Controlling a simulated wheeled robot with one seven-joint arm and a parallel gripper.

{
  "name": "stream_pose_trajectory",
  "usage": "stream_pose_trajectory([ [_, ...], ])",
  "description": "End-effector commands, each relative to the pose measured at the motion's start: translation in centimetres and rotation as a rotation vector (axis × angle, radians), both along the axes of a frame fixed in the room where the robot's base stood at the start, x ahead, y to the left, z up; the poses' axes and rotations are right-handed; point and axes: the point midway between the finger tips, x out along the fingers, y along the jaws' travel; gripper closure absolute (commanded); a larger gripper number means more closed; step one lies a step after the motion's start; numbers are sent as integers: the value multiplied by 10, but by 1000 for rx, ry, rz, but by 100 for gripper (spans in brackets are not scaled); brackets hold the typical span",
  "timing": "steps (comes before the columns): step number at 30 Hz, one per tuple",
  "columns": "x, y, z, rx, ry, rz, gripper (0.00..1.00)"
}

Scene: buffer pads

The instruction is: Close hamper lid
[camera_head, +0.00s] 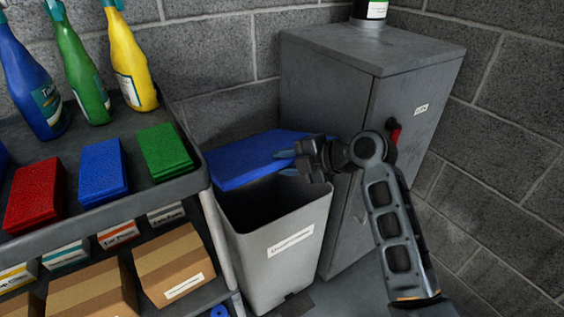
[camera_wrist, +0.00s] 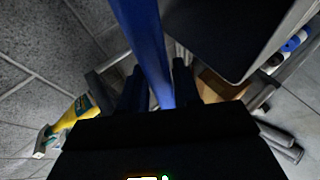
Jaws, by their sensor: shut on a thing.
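The hamper (camera_head: 268,265) is a light grey bin standing on the floor between the shelf cart and the grey cabinet. Its blue lid (camera_head: 240,165) is open, tilted up at the back of the bin, and the dark inside shows in front of it. My gripper (camera_head: 287,163) is at the lid's right edge, shut on it. In the wrist view the blue lid (camera_wrist: 146,40) runs edge-on between the two dark fingers, and the bin's dark opening (camera_wrist: 225,30) lies to its right. The hinge is hidden.
The cart (camera_head: 190,190) at left carries spray bottles (camera_head: 82,60), coloured pads (camera_head: 100,170) and cardboard boxes (camera_head: 172,262); its edge is close to the hamper. Brick walls close off the back.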

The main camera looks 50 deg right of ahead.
Motion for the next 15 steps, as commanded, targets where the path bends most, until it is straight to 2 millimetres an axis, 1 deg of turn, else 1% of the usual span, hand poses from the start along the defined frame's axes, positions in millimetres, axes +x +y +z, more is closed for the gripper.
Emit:
stream_pose_trajectory([
  [1,-4,0,-20,-2,-8,-5,100],
  [9,-15,4,-52,-30,-104,-3,100],
  [15,-21,5,-72,-48,-170,-5,100],
])
